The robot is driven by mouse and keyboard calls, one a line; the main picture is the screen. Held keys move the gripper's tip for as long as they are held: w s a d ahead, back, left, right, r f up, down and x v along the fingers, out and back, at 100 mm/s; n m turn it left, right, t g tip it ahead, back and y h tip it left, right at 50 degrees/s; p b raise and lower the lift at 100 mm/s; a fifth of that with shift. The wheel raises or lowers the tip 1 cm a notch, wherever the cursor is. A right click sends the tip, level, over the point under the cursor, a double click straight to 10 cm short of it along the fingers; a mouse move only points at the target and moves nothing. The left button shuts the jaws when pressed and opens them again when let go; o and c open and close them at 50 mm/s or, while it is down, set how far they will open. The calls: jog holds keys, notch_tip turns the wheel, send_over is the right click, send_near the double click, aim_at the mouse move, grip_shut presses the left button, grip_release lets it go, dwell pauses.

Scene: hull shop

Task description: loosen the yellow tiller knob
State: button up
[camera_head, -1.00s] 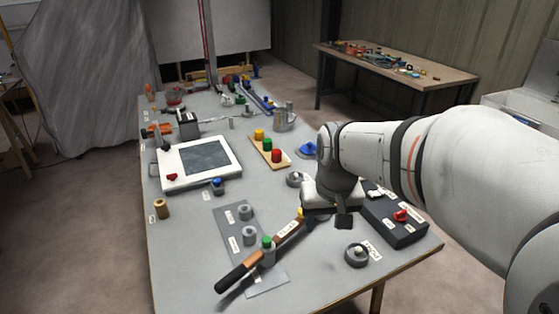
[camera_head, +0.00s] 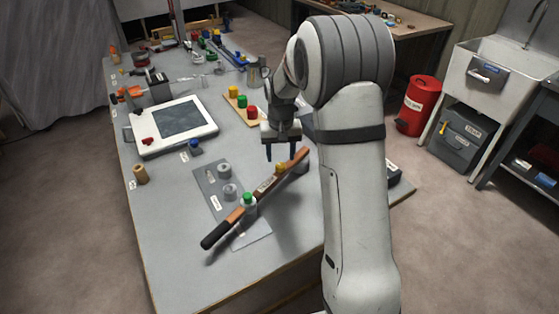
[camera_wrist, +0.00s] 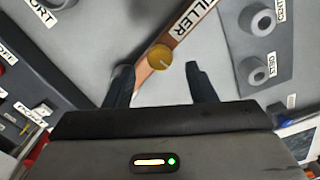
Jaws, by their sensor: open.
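The yellow tiller knob (camera_head: 281,169) sits on the wooden tiller (camera_head: 265,188), a long bar with a dark handle lying diagonally on the table. In the wrist view the round yellow knob (camera_wrist: 159,57) shows on the tiller bar beside the "TILLER" label (camera_wrist: 193,18). My gripper (camera_head: 282,158) is above the table near the knob, fingers pointing down. In the wrist view my gripper (camera_wrist: 159,80) is open, and the knob appears between and just beyond the two fingertips. I see no contact; the exact height gap cannot be told.
A green-topped knob (camera_head: 248,201) stands on the tiller near its handle. Grey round pieces (camera_head: 230,191) sit on a grey plate beside it. A board with yellow, green and red knobs (camera_head: 241,101) and a white-framed panel (camera_head: 174,126) lie farther left. The table's front left is clear.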

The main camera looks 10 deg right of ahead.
aim_at(281, 165)
jog(key=shift+f, duration=1.85)
jog(key=c, duration=1)
jog(key=shift+o, duration=0.2)
